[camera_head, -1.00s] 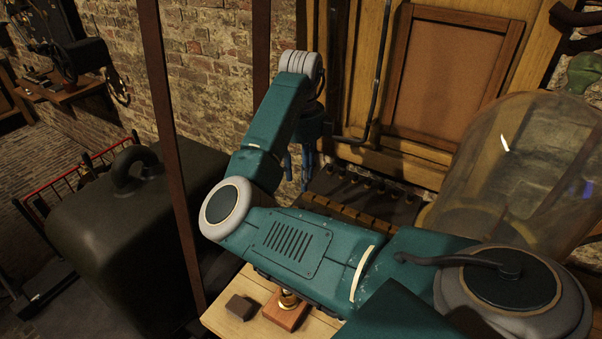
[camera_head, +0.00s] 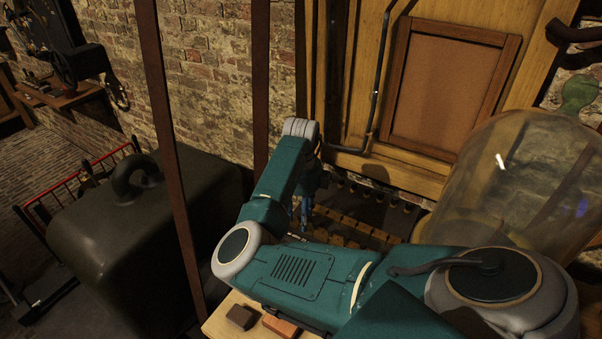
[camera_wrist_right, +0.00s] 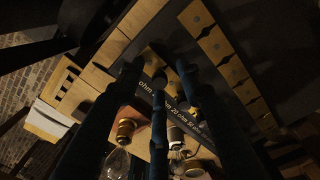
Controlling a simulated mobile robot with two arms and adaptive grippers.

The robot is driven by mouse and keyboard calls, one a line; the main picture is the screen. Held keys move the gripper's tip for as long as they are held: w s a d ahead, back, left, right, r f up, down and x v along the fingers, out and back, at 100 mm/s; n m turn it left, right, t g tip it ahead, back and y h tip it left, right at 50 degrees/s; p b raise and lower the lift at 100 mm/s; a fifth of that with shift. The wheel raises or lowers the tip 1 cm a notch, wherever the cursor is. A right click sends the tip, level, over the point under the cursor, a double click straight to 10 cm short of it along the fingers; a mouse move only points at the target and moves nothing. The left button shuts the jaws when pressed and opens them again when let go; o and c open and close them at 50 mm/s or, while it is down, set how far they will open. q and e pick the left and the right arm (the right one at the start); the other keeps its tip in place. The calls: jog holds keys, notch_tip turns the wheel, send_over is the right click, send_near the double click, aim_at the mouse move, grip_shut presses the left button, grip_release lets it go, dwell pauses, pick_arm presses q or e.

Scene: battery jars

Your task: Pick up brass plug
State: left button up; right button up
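My right gripper (camera_head: 304,208) hangs fingers-down at the near left end of a dark box with a row of brass blocks (camera_head: 350,222). In the right wrist view, the fingers of this gripper (camera_wrist_right: 160,78) are spread apart, and I see nothing clamped between them. Small brass pieces that look like plugs (camera_wrist_right: 186,76) show between and beyond the fingertips, near white "ohm" lettering. They are dark and partly covered by the fingers, so I cannot tell which one is the brass plug. The brass blocks (camera_wrist_right: 212,46) also run along the upper right there. My left gripper is out of view.
A large glass dome (camera_head: 510,185) stands at the right. A small dark block (camera_head: 241,316) and a reddish wooden block (camera_head: 281,326) sit on the light wooden top in front. Glass bulbs (camera_wrist_right: 117,162) show low in the right wrist view. My right arm hides much of the bench.

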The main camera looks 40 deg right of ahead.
jog(key=shift+f, duration=0.15)
jog(key=shift+c, duration=0.7)
grip_shut()
